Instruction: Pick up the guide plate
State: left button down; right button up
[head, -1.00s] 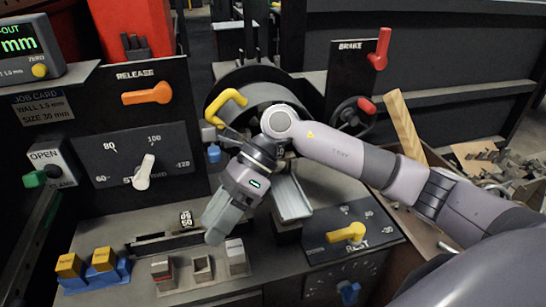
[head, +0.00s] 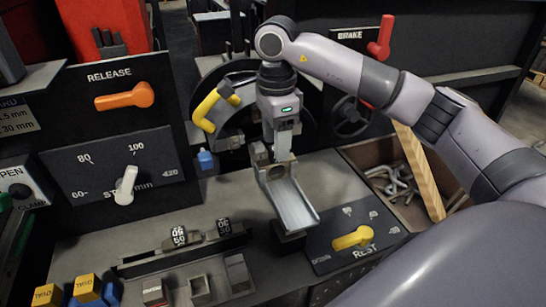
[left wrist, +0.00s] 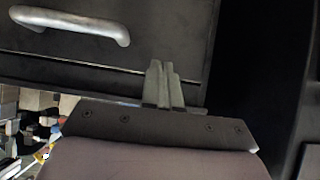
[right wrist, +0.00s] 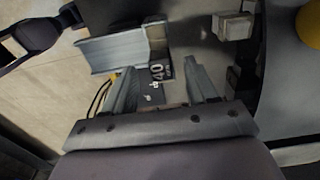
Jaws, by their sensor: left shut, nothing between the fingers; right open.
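My right gripper (head: 279,152) points down at the back end of a grey metal channel (head: 295,208). In the right wrist view its fingers (right wrist: 160,82) stand apart. A dark piece marked 40 (right wrist: 157,72) shows in the gap between them, with the channel (right wrist: 112,50) beyond to the left. I cannot tell for sure which part is the guide plate, or whether the fingers touch anything. My left gripper (left wrist: 164,75) shows in the left wrist view with its fingers together and empty, in front of a dark panel. It is not in the head view.
A yellow handle (head: 212,108) rises left of my right gripper. The yellow REST lever (head: 353,237) is right of the channel. Number blocks (head: 178,236) and small holders (head: 199,289) line the front left. A wooden bin with metal hooks (head: 395,180) is at right.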

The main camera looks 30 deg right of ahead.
notch_tip(320, 180, down, 5)
jog(key=shift+d+f, duration=0.1)
grip_shut()
pick_arm(q)
jog(key=shift+s+a, duration=0.1)
jog(key=shift+s, duration=0.15)
